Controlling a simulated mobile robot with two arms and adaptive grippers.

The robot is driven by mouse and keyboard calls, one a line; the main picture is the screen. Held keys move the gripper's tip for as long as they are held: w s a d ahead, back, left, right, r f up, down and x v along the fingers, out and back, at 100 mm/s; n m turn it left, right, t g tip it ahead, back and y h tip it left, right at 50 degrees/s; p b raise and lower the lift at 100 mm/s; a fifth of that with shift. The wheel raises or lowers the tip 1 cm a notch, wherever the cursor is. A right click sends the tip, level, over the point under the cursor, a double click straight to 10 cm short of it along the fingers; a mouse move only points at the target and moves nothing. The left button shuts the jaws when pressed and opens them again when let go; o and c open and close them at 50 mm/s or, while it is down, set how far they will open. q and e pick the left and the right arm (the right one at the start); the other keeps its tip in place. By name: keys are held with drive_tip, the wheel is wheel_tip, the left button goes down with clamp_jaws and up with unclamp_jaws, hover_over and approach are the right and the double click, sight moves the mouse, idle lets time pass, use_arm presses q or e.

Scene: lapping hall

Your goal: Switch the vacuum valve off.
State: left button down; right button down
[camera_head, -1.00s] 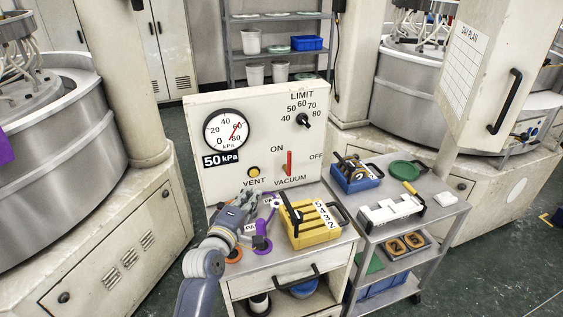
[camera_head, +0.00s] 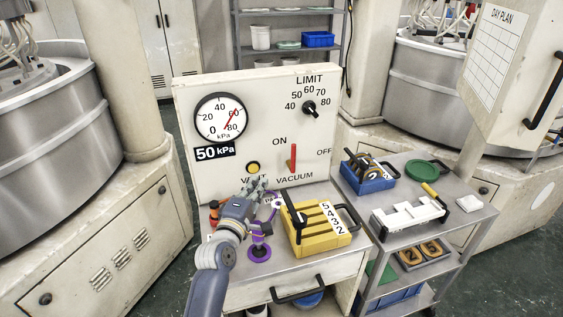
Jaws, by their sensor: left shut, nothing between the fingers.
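The vacuum valve is a red lever (camera_head: 293,158) on the white panel (camera_head: 190,115), above the word VACUUM. It stands upright, pointing at ON; OFF is printed to its right. My left gripper (camera_head: 259,187) is shut and empty, in front of the panel just below the yellow vent button (camera_head: 253,168), to the lower left of the lever and apart from it. It partly covers the VENT label. My right gripper is not in view.
A yellow block holder with black handles (camera_head: 322,228) stands on the cabinet top below the lever. Purple-ringed items (camera_head: 259,252) lie beside my left arm. A black limit knob (camera_head: 309,108) is above right. A cart (camera_head: 461,229) with a blue bin (camera_head: 368,176) stands at right.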

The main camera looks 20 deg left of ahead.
use_arm(q)
drive_tip(key=w+d+b, duration=0.2)
drive_tip(key=w+b, duration=0.5)
drive_tip(key=w, duration=0.6)
drive_tip(key=shift+d, duration=0.35)
